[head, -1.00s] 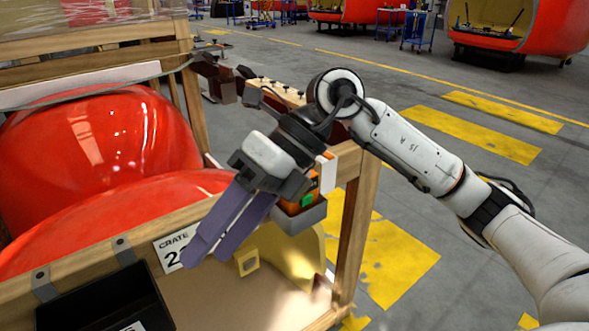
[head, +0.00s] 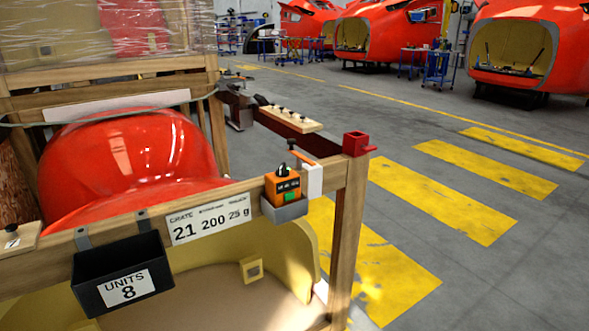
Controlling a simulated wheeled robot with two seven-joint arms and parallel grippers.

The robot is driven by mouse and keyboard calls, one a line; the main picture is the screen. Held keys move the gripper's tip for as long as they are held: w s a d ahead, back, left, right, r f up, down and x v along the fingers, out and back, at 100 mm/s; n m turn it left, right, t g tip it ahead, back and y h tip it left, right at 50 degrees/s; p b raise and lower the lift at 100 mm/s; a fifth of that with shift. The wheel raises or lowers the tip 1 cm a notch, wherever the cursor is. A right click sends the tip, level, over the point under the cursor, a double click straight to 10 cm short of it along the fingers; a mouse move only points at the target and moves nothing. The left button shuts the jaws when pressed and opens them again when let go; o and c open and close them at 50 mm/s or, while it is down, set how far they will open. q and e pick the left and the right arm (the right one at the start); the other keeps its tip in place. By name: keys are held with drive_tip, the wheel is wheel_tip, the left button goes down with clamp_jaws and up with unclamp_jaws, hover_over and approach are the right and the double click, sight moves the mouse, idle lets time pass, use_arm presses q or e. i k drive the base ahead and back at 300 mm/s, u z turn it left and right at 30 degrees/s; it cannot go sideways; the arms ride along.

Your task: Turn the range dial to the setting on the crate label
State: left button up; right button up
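The crate label (head: 210,226) is a white plate on the crate's front rail, reading CRATE 21, then 200 and 25 g under small blurred headings. To its right, an orange device (head: 284,187) sits in a grey holder (head: 285,211) at the rail's corner. A black dial (head: 283,171) with a pale mark is on top of it. Its front has a dark strip with tiny unreadable marks and a green patch. I cannot read the dial's setting. Neither gripper is in view.
A black bin (head: 123,276) labelled UNITS 8 hangs on the rail. A white block (head: 313,181) with an orange lever stands right beside the device, and a red clamp (head: 356,143) tops the corner post (head: 347,240). Red nosecones (head: 130,160) fill the crate. The floor to the right is clear.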

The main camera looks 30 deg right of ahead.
sight(282, 172)
drive_tip(key=z, duration=1.1)
drive_tip(key=i, duration=0.25)
drive_tip(key=u, duration=0.3)
